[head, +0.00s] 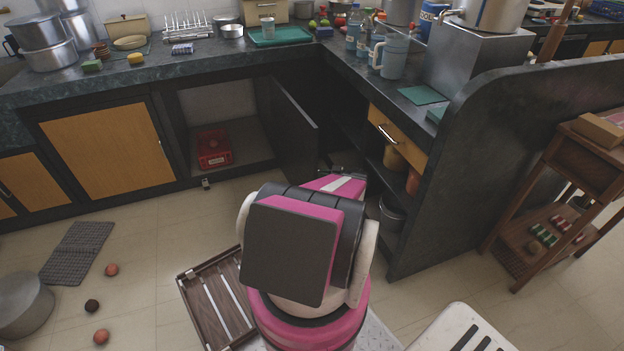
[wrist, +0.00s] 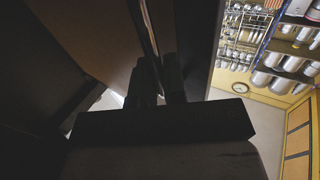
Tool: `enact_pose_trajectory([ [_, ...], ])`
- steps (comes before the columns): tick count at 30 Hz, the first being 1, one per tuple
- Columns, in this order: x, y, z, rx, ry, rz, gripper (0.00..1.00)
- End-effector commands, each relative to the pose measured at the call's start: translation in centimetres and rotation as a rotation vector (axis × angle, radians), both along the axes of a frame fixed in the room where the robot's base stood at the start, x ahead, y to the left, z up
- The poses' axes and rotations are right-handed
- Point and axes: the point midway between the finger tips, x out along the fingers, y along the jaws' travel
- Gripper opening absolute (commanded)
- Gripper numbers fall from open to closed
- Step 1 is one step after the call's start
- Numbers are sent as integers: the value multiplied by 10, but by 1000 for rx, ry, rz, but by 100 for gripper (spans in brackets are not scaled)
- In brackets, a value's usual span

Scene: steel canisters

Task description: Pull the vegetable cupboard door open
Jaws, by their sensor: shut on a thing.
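The cupboard under the back counter is open, and its dark interior (head: 245,140) shows in the head view. Its door (head: 292,130) stands swung well out on the right side of the opening, with its dark inner face towards me. In the wrist view my gripper (wrist: 158,72) is shut on a thin upright part of the door (wrist: 145,18); I cannot tell whether this is its edge or its handle. In the head view my own arm hides most of the gripper and the lower door area.
A red crate (head: 214,148) sits inside the cupboard. Round items (head: 111,270) and a grey mat (head: 77,252) lie further left. A drawer unit (head: 398,138) stands close on the right.

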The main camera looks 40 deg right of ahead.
Motion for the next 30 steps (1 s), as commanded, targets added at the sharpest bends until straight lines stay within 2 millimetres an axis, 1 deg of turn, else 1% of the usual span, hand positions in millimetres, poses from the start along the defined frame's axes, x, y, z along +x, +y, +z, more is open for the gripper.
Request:
enact_pose_trajectory([
  [1,-3,-3,-1,1,2,6,0],
  [6,-4,-9,0,1,2,7,0],
  [17,-4,-9,0,0,3,7,0],
  [18,-5,-9,0,0,3,7,24],
  [19,-4,-9,0,0,3,7,34],
  [27,-3,-10,0,-1,1,3,35],
  [30,-3,-10,5,-1,1,3,35],
])
